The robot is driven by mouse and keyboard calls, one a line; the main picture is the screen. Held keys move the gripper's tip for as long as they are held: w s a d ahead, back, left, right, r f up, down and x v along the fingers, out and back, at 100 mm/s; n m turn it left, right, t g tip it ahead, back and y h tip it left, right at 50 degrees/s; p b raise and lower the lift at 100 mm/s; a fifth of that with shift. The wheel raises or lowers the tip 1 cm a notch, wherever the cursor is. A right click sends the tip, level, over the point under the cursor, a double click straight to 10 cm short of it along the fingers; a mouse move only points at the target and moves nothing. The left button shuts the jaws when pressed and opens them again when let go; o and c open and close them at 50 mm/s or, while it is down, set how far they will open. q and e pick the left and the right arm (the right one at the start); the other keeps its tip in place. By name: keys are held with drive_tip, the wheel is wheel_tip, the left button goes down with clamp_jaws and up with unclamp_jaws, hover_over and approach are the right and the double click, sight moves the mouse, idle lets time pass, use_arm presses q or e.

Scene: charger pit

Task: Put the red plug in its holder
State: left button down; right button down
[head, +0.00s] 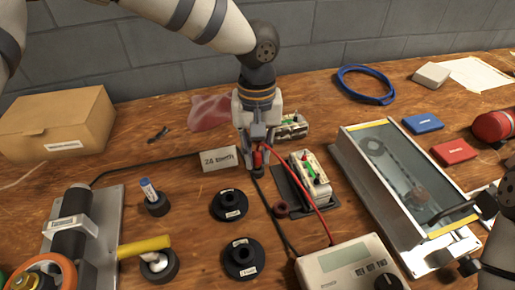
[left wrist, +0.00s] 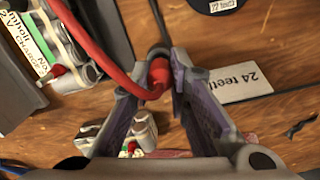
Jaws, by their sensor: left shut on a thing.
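The red plug (head: 258,158) is at the end of a red cable, upright between the fingers of my left gripper (head: 257,160). The left wrist view shows the red plug (left wrist: 159,72) between the two finger pads, which are shut on it. A small dark round holder (head: 257,173) shows just below the plug, largely hidden by the gripper. I cannot tell whether the plug touches it or is in it. Dark grey parts of my right arm show at the lower right edge. Its jaws cannot be made out.
A "24 teeth" card (head: 219,159) is to the left. A meter (head: 350,266) and a long metal case (head: 400,175) are to the right.

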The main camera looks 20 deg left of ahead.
use_arm(q)
drive_tip(key=shift+f, duration=0.8)
drive_tip(key=c, duration=1.4)
unclamp_jaws()
drive_tip(key=shift+c, duration=0.2)
drive_tip(key=r, duration=1.2)
drive_tip(key=shift+w+a, duration=0.15)
drive_tip(key=shift+w, duration=0.1)
drive_tip(key=shift+f, duration=0.1)
